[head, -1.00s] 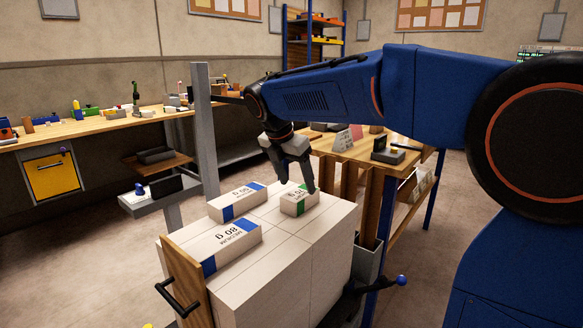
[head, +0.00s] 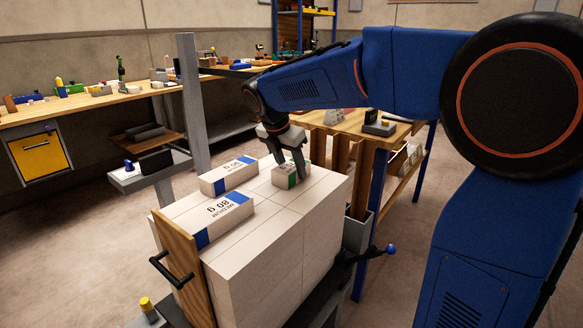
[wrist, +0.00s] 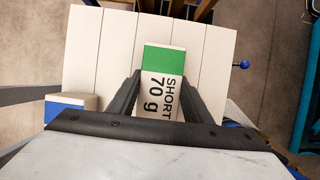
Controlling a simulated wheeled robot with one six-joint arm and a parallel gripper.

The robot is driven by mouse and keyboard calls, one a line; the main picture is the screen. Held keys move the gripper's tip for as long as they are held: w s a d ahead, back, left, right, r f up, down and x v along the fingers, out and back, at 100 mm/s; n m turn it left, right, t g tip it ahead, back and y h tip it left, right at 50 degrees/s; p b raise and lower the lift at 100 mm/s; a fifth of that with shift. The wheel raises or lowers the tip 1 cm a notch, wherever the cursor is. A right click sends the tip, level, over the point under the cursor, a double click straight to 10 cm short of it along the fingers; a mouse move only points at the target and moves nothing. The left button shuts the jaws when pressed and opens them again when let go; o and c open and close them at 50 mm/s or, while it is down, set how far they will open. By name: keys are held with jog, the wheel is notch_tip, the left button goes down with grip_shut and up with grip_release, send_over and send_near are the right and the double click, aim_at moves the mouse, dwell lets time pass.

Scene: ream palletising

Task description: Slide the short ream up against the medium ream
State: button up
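The short ream (wrist: 163,85), white with a green band and marked "SHORT 70 g", lies on top of the pale stack; it also shows in the head view (head: 284,178). My gripper (wrist: 162,77) points down with one finger on each side of it. The fingers look open, with narrow gaps beside the ream; firm contact is not visible. Two blue-banded reams lie to its left in the head view: a front one marked 80 g (head: 219,214) and a rear one (head: 229,175). Their size words are too small to read surely. The short ream stands apart from both.
The stack's top (head: 275,207) has bare room between the reams. A wooden end board (head: 184,255) with a black handle stands at its left. A grey post (head: 192,100) rises behind it, and a wooden table (head: 345,137) stands behind right.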

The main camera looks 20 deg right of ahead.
jog(key=c, duration=0.3)
jog(key=shift+a, duration=0.1)
jog(key=shift+s+a, duration=0.95)
jog(key=shift+a, duration=0.3)
jog(key=shift+s+a, duration=0.95)
jog(key=shift+a, duration=0.35)
jog(key=shift+s+a, duration=0.95)
jog(key=shift+a, duration=0.3)
jog(key=shift+s+a, duration=0.8)
jog(key=shift+a, duration=0.35)
jog(key=o, duration=1.3)
jog(key=shift+r, duration=0.1)
